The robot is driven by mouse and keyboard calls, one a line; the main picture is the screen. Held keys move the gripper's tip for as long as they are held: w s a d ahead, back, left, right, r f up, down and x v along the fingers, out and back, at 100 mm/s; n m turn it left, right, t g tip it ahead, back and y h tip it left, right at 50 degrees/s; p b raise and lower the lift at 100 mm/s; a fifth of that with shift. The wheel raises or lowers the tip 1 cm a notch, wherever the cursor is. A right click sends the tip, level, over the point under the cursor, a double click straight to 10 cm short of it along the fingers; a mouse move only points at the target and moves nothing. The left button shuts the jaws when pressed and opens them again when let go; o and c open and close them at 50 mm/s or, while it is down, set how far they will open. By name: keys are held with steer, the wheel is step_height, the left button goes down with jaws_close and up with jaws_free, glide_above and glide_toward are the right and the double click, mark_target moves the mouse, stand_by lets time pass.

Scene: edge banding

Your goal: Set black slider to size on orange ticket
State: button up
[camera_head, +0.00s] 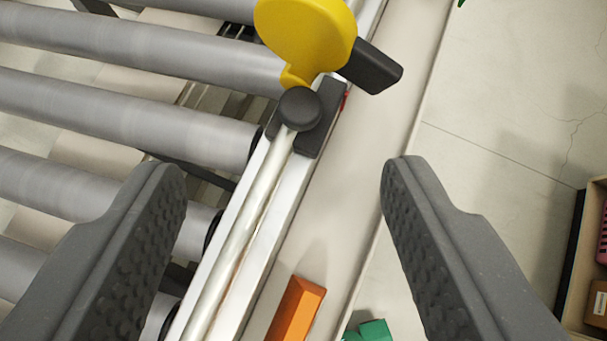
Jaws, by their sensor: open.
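The black slider (322,118) sits on a pale rail (236,236) beside the rollers, with a round black knob (300,109) on it. A small red mark shows at its right edge. A yellow rounded piece (305,35) with a black handle (371,66) stands just beyond it. My gripper (280,172) is open and empty. Its two fingers are wide apart, left and right of the rail, with the slider between and beyond the fingertips. An orange block (297,309) lies on the pale strip at the bottom. No readable ticket or size shows.
Grey rollers (150,116) fill the left side. A green object (368,330) is at the bottom, right of the orange block. A shelf or box (592,250) with items stands at the right edge. Bare tiled floor (500,110) lies to the right.

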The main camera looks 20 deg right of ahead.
mark_target(300, 108)
steer(key=shift+m+g, duration=0.3)
steer(key=shift+g, duration=0.1)
steer(key=x, duration=0.6)
steer(key=s+f+x, duration=0.1)
steer(key=x, duration=0.5)
steer(key=s+f+x, duration=0.1)
steer(key=x, duration=0.5)
steer(key=shift+s+d, duration=0.15)
steer(key=shift+s, duration=0.05)
